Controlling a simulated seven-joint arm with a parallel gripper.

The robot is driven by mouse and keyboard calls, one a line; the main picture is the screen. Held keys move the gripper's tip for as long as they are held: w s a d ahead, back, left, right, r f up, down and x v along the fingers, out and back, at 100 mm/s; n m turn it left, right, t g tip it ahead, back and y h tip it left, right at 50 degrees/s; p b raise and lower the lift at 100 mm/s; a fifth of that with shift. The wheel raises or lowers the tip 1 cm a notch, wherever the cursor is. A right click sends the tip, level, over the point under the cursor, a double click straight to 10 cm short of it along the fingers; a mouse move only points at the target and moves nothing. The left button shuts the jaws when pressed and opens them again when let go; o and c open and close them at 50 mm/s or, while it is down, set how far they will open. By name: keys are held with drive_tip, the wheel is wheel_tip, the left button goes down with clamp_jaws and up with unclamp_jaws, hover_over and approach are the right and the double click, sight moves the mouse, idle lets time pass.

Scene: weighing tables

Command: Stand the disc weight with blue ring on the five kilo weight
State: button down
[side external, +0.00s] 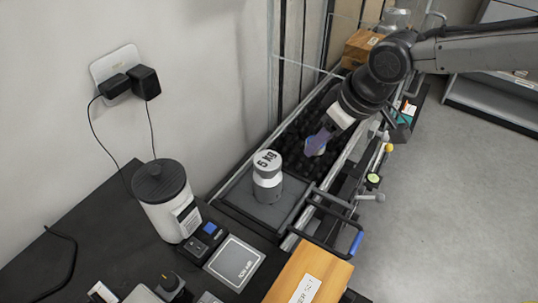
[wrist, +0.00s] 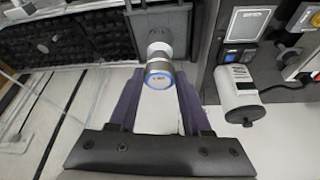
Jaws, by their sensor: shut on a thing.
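The five kilo weight (side external: 267,177), a pale cylinder marked 5 kg, stands upright on a dark square plate (side external: 287,212) in the side view. In the wrist view it (wrist: 159,38) shows just beyond the fingertips. My gripper (side external: 317,144) is above the black bed, up and to the right of the five kilo weight, with its purple fingers pointing down. It is shut on the disc weight with blue ring (wrist: 160,74), held between the fingertips in the wrist view. In the side view the disc (side external: 314,151) is small and mostly hidden by the fingers. It looks apart from the five kilo weight.
A white canister with a black lid (side external: 164,201) stands left of the plate, beside a flat grey scale (side external: 234,263). A metal rail and a black handle with a blue end (side external: 356,243) edge the right side. A wooden box (side external: 310,277) is in front.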

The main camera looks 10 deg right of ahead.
approach(266, 159)
drive_tip(key=shift+w+a+f, duration=0.3)
drive_tip(key=shift+w+f, duration=0.15)
drive_tip(key=shift+f, duration=0.05)
drive_tip(key=shift+w+a+f, duration=0.25)
drive_tip(key=shift+w+f, duration=0.2)
drive_tip(key=shift+w+a+f, duration=0.1)
drive_tip(key=shift+w+f, duration=0.05)
drive_tip(key=shift+f, duration=1.55)
drive_tip(key=shift+f, duration=0.2)
drive_tip(key=shift+c, duration=1.8)
unclamp_jaws()
drive_tip(key=v, duration=1.2)
